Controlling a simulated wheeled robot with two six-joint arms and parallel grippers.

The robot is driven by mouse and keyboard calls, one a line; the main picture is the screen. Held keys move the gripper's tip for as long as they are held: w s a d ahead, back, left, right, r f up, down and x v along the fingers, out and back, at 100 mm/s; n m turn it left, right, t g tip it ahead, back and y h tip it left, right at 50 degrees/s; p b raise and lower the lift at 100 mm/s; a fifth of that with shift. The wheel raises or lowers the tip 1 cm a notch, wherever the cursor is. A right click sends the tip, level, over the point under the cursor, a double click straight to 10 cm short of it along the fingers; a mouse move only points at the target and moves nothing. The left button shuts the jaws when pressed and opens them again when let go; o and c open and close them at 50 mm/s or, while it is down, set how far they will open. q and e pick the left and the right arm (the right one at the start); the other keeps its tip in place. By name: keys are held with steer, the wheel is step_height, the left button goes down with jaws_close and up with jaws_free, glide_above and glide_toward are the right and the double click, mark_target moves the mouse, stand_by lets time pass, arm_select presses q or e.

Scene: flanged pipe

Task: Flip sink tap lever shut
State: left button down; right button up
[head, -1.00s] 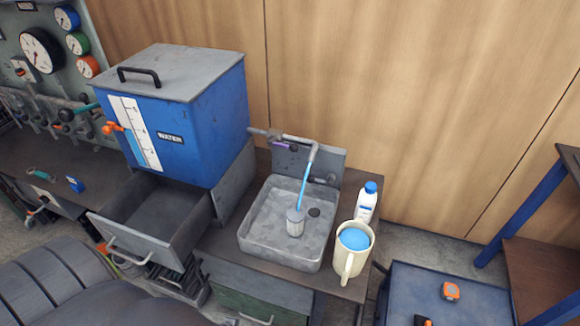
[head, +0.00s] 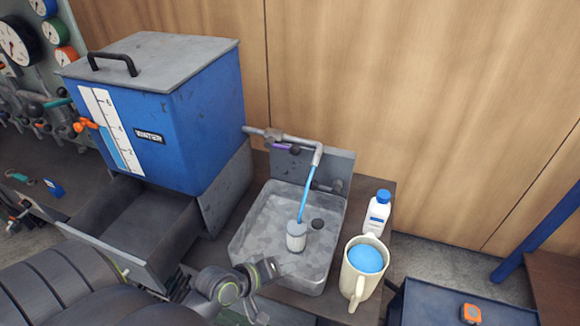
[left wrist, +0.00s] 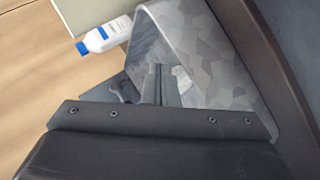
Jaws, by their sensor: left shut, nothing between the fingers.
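The sink tap (head: 300,141) is a grey pipe on the back of the metal sink (head: 245,245), with a small purple lever (head: 281,147) on it. A blue stream of water (head: 306,200) runs from the spout down to a grey cup (head: 297,236) in the sink. My left gripper (head: 262,273) is at the sink's front left edge, low and well apart from the lever. In the left wrist view its dark fingers (left wrist: 158,85) are together and empty, with the sink wall (left wrist: 215,60) beyond them. The lever cannot be made out there. My right gripper is out of view.
A blue water tank (head: 190,120) stands left of the sink above an open drawer (head: 140,220). A cream jug (head: 358,285) with blue liquid and a white bottle (head: 377,212) stand right of the sink; the bottle (left wrist: 103,36) also shows in the left wrist view.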

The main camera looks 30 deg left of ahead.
mark_target(283, 147)
arm_select(q)
steer(key=w+a+r+n+t, duration=0.3)
steer(key=w+r+n+t, duration=0.4)
steer(key=n, duration=0.5)
steer(key=w+a+f+n+y, duration=0.1)
steer(key=w+a+n+y, duration=0.1)
steer(key=a+n+y, duration=0.2)
steer(key=w+a+n+y, duration=0.2)
steer(key=a+n+y, duration=0.2)
steer(key=n, duration=0.6)
steer(key=shift+w+a+f+n+t, duration=0.35)
steer(key=shift+w+a+n+t, duration=0.05)
steer(key=shift+a, duration=0.15)
steer(key=w+a+r+p, duration=0.1)
steer(key=w+r+p, duration=0.2)
steer(key=w, duration=0.7)
steer(key=shift+w+a+r, duration=0.3)
steer(key=shift+r, duration=0.35)
